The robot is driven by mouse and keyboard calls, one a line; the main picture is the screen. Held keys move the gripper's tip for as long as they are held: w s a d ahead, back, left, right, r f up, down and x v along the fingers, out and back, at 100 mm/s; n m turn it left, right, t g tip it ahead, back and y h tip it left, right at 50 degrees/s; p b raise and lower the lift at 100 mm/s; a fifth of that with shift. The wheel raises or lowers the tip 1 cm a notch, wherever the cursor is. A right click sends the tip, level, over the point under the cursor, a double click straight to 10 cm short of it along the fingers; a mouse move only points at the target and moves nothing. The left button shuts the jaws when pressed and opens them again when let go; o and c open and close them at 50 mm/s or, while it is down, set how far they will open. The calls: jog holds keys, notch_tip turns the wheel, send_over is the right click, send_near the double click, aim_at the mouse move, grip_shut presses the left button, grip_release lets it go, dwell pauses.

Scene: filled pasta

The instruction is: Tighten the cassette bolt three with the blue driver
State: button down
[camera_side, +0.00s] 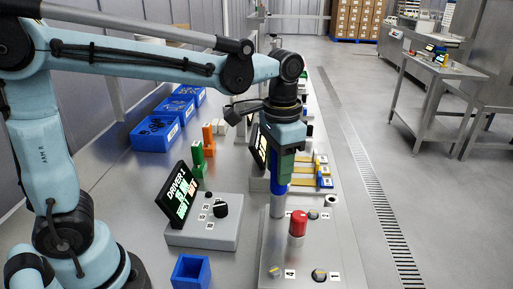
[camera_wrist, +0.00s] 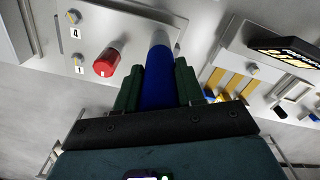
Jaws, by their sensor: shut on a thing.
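The blue driver (camera_side: 279,187) hangs upright below my gripper (camera_side: 284,165), held between its green fingers. In the wrist view the blue driver (camera_wrist: 157,82) is between both fingers of my gripper (camera_wrist: 157,88). Its pale lower end reaches down at the grey cassette plate (camera_side: 272,240). Whether its tip touches a bolt is hidden. A red cylinder (camera_side: 298,224) stands on the plate right of the driver. In the wrist view, bolts labelled 4 (camera_wrist: 72,16) and 1 (camera_wrist: 78,62) show. Bolt three cannot be made out.
A control box (camera_side: 200,237) with a black knob and a tilted screen (camera_side: 179,195) headed DRIVER stands left of the plate. A small blue box (camera_side: 190,271) is in front. A fixture with yellow strips (camera_side: 304,169) stands behind. Blue bins (camera_side: 156,134) line the back left.

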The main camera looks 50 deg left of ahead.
dwell(0.3)
jog(key=shift+r, duration=2.5)
